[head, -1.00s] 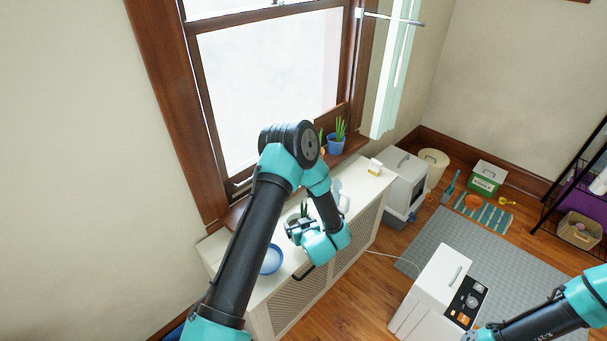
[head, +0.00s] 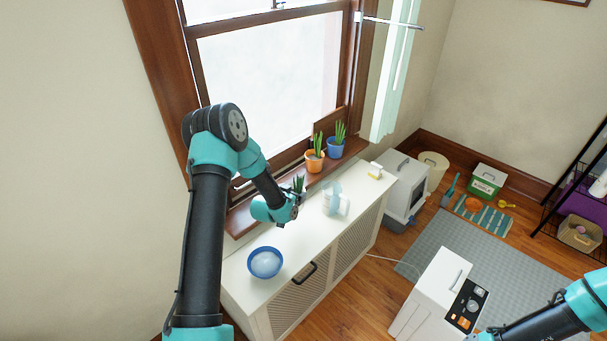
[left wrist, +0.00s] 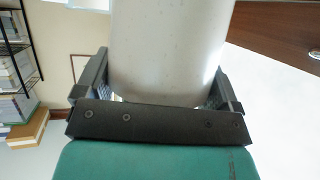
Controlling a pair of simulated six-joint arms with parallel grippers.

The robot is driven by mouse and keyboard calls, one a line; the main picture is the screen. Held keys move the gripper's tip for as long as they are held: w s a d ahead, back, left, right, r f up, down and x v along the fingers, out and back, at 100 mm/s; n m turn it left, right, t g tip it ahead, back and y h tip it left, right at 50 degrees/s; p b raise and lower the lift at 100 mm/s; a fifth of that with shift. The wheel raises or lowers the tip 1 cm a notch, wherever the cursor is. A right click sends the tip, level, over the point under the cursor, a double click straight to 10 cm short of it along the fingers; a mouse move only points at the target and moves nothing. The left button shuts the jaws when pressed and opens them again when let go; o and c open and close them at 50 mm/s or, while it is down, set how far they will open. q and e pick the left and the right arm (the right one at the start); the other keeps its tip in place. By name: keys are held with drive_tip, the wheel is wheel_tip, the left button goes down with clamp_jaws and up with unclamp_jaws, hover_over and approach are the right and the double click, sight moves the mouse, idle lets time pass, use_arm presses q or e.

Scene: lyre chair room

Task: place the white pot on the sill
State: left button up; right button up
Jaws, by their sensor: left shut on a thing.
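My left gripper (head: 297,196) is shut on the white pot, which fills the upper middle of the left wrist view (left wrist: 170,45) between the two fingers. In the head view, the pot's green plant (head: 298,183) shows above the gripper, but the pot itself is mostly hidden. The gripper is close to the front edge of the brown wooden sill (head: 240,219). I cannot tell whether the pot touches the sill. My right arm shows at the bottom right, with its gripper out of the picture.
An orange pot (head: 315,161) and a blue pot (head: 336,149) with plants stand on the sill to the right. The white cabinet (head: 285,248) below holds a blue bowl (head: 265,262), a whitish jug (head: 331,203) and a small yellow-and-white item (head: 375,171).

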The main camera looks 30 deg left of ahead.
use_arm(q)
drive_tip(key=shift+s+a+r+m+h, duration=0.2)
drive_tip(key=shift+a+r+m+h, duration=0.25)
drive_tip(key=shift+m+h, duration=0.35)
drive_tip(key=shift+s+a+r+m+h, duration=0.25)
drive_tip(key=shift+a+m+h, duration=0.25)
drive_tip(key=shift+m+h, duration=0.3)
drive_tip(key=w+a+f, duration=0.1)
drive_tip(key=w+a, duration=0.7)
drive_tip(key=w, duration=0.4)
drive_tip(key=shift+w+a+f, duration=0.15)
drive_tip(key=shift+w+a, duration=0.2)
drive_tip(key=shift+a, duration=0.05)
drive_tip(key=shift+w+a, duration=0.1)
drive_tip(key=shift+w+a+f, duration=0.1)
drive_tip(key=shift+w+f, duration=0.05)
drive_tip(key=shift+f, duration=1.65)
drive_tip(key=shift+f, duration=0.15)
drive_tip(key=o, duration=1.1)
